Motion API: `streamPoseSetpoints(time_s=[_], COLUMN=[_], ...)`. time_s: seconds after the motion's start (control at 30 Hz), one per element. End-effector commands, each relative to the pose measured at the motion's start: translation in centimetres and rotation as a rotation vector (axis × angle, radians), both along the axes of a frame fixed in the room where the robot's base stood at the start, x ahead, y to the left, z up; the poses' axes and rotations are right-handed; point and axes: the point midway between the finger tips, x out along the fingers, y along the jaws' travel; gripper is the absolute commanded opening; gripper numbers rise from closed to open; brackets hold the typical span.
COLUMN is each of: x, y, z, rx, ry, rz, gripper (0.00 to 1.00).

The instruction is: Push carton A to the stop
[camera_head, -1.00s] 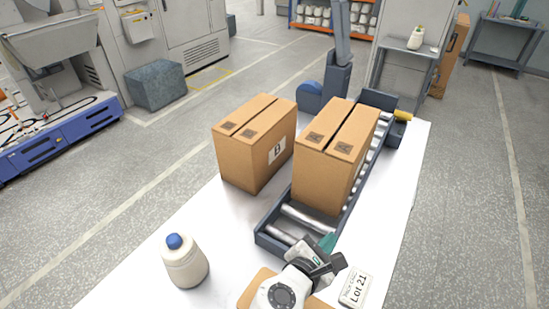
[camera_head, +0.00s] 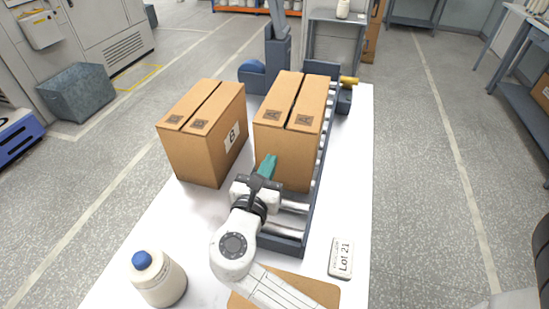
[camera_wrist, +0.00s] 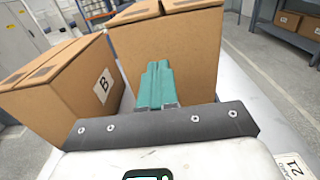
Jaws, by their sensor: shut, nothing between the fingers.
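Carton A (camera_head: 275,139) is a tall brown box with "A" labels on top, standing upright on a dark-framed roller track (camera_head: 290,222). A dark end plate (camera_head: 323,68) shows at the track's far end, partly hidden behind the carton; rollers show between them on the right. My gripper (camera_head: 268,163) has its teal fingers shut and empty, pointing at the carton's near face, left of its middle. In the wrist view the fingertips (camera_wrist: 158,67) overlap that face of carton A (camera_wrist: 195,50); I cannot tell whether they touch.
Carton B (camera_head: 205,150) stands on the white table left of the track. A white bottle with a blue cap (camera_head: 158,280) is at the front left. A "Lot 21" label plate (camera_head: 341,258) lies right of the track. A brown board (camera_head: 310,290) lies under my arm.

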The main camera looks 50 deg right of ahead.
Motion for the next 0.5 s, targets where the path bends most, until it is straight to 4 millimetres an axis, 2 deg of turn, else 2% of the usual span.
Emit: streamPoseSetpoints(time_s=[0.03, 0.2, 0.5], x=[0.2, 1.0, 1.5], y=[-1.0, -3.1, -4.3], z=[-0.3, -0.3, 0.0], rx=[0.000, 0.000, -0.001], ry=[-0.003, -0.002, -0.001], rz=[-0.004, -0.003, 0.000], gripper=[0.00, 0.00, 0.00])
